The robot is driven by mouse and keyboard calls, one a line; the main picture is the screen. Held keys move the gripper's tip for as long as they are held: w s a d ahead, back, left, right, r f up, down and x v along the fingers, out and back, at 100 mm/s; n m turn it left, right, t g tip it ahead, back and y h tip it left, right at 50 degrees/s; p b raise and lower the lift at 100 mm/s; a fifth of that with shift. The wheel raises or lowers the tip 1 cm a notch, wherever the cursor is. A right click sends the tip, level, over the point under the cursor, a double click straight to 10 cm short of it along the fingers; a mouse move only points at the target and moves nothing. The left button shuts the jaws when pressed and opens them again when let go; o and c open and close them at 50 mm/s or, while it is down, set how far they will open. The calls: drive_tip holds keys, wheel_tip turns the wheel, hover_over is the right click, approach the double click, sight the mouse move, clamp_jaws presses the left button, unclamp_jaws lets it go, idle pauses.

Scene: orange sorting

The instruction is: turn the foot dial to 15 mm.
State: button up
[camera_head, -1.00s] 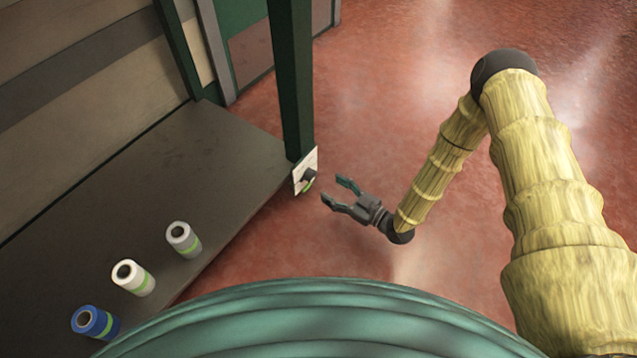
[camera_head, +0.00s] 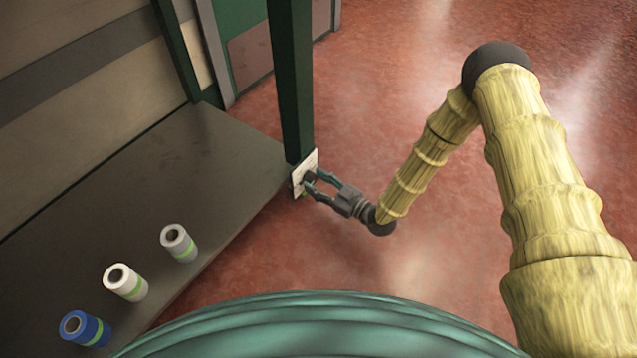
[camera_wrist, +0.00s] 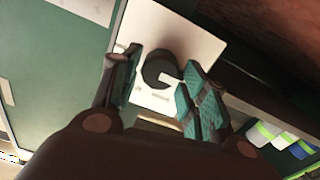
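The foot dial (camera_wrist: 160,68) is a dark round knob with a pale mark, on a white plate (camera_wrist: 185,30). The plate also shows in the head view (camera_head: 299,172) at the low end of a green post. My gripper (camera_wrist: 160,88) is open, with its teal-padded fingers on either side of the dial in the wrist view. I cannot tell whether the fingers touch it. In the head view my gripper (camera_head: 308,186) reaches the plate from the right and mostly hides the dial. The scale marks on the plate are too small to read.
The green post (camera_head: 291,80) stands at the corner of a dark bench top (camera_head: 190,160). Three rolls stand on the bench: grey (camera_head: 179,243), white (camera_head: 125,282) and blue (camera_head: 86,329).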

drive_tip(key=c, duration=0.5)
drive_tip(key=shift+o, duration=0.2)
